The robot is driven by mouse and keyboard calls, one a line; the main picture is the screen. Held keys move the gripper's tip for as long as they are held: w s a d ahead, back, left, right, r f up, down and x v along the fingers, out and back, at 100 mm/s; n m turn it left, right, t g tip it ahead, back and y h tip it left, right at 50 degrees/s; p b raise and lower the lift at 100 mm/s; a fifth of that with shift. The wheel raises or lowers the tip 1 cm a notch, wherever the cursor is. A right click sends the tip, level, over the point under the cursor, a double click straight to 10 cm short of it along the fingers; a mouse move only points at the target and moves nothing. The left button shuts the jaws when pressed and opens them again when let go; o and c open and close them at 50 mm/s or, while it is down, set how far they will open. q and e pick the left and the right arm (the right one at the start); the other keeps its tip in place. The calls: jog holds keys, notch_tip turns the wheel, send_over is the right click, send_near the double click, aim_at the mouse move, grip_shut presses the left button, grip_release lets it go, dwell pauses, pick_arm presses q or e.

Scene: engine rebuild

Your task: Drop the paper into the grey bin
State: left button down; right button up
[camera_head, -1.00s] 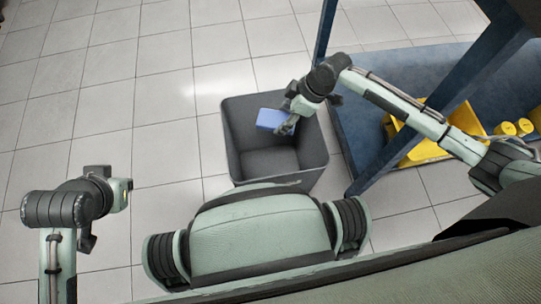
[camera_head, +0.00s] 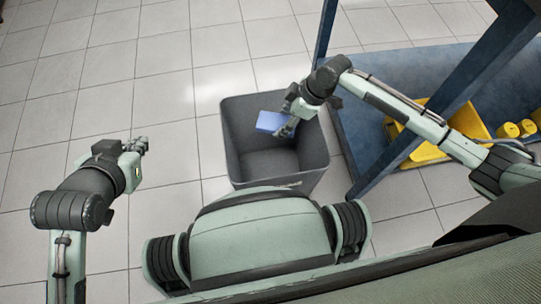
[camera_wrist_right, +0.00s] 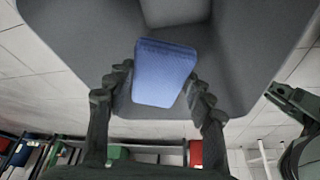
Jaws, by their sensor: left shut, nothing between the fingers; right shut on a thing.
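The paper is a blue block-like piece (camera_head: 270,121), held over the open mouth of the grey bin (camera_head: 236,147). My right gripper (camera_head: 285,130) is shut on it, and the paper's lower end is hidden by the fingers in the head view. In the right wrist view the blue paper (camera_wrist_right: 165,73) sits between the two fingers (camera_wrist_right: 160,90), with the bin's grey walls (camera_wrist_right: 75,40) behind it. My left gripper (camera_head: 141,146) is at the left, over the floor and well apart from the bin; it is shut and empty.
A blue bench frame (camera_head: 345,120) with a blue shelf stands right of the bin. Yellow parts (camera_head: 470,122) lie on that shelf. The tiled floor (camera_head: 150,60) behind and left of the bin is clear.

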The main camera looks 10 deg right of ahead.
jog(key=o, duration=1.2)
